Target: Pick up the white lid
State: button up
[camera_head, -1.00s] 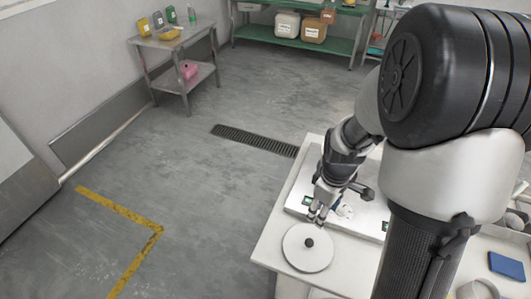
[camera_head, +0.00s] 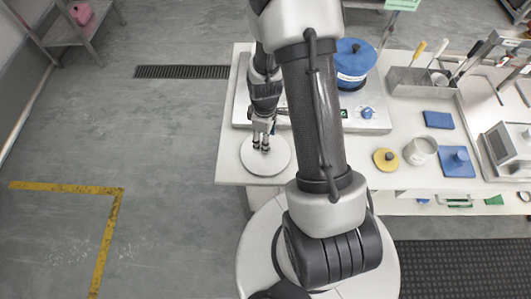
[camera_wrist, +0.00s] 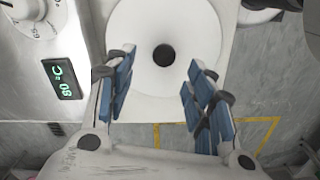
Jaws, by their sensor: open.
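The white lid (camera_head: 268,167) is a round disc lying flat near the left end of the white table. In the wrist view the lid (camera_wrist: 190,22) shows its round black knob (camera_wrist: 164,55) at the middle. My gripper (camera_head: 263,148) is over the lid and hides the knob in the head view. In the wrist view the blue-padded fingers of my gripper (camera_wrist: 160,82) are wide apart, with nothing between them. The knob appears just beyond the fingertips, roughly centred between them. I cannot tell how high the fingers are above the lid.
A hotplate (camera_head: 370,124) with a green display sits beside the lid, carrying a blue pot (camera_head: 352,62). To the right are a yellow lid (camera_head: 386,160), a white cup (camera_head: 420,151) and a tool holder (camera_head: 415,82). Open floor lies left of the table.

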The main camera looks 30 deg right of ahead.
jog(key=f, duration=0.1)
jog(key=f+b, duration=0.1)
jog(key=f, duration=0.2)
jog(key=shift+s+f+b, duration=0.2)
jog(key=shift+s+b, duration=0.1)
jog(key=shift+s, duration=0.05)
jog(key=shift+f, duration=0.4)
jog(key=shift+r, duration=0.1)
jog(key=shift+c, duration=0.3)
grip_shut()
jog(key=shift+r, duration=0.1)
